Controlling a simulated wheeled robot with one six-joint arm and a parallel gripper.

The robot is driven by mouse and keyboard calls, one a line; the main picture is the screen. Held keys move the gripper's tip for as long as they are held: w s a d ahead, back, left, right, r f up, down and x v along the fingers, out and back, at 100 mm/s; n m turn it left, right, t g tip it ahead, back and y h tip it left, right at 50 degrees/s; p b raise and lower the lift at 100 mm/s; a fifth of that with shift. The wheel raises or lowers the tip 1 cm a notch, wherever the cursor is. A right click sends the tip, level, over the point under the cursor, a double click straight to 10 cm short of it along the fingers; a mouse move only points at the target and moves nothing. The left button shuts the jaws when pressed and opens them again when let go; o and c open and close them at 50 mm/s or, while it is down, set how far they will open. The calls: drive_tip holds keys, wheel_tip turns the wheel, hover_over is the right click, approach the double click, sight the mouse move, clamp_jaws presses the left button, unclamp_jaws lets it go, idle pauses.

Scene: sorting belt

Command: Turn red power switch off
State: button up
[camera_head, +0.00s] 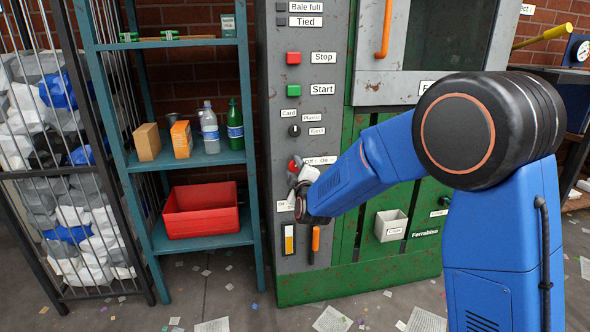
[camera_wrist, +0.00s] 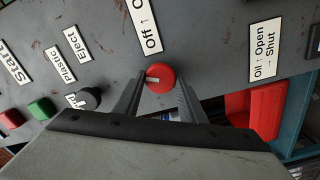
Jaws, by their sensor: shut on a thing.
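The red power switch (camera_wrist: 161,72) is a round red knob on the grey control panel, with a pale mark on the left part of its face in the wrist view. In the head view it shows in part (camera_head: 292,164), left of the "Off / On" label (camera_head: 322,160). My gripper (camera_wrist: 160,88) has one finger on each side of the knob and is shut on it. In the head view my gripper (camera_head: 302,178) is at the panel and hides part of the switch. The same label (camera_wrist: 148,24) is above the knob in the wrist view.
Above the switch are a black selector (camera_head: 295,130), a green Start button (camera_head: 294,90) and a red Stop button (camera_head: 294,58). Below are a yellow gauge (camera_head: 289,239) and an orange handle (camera_head: 315,240). A teal shelf (camera_head: 195,160) with a red bin (camera_head: 203,208) stands left.

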drive_tip(key=n, duration=0.4)
drive_tip(key=shift+f+n, duration=0.2)
drive_tip(key=shift+n, duration=0.2)
drive_tip(key=shift+s, duration=0.1)
idle(0.3)
drive_tip(key=o, duration=1)
drive_tip(key=v, duration=1.7)
drive_tip(key=shift+s, duration=0.2)
drive_tip(key=shift+r, duration=0.15)
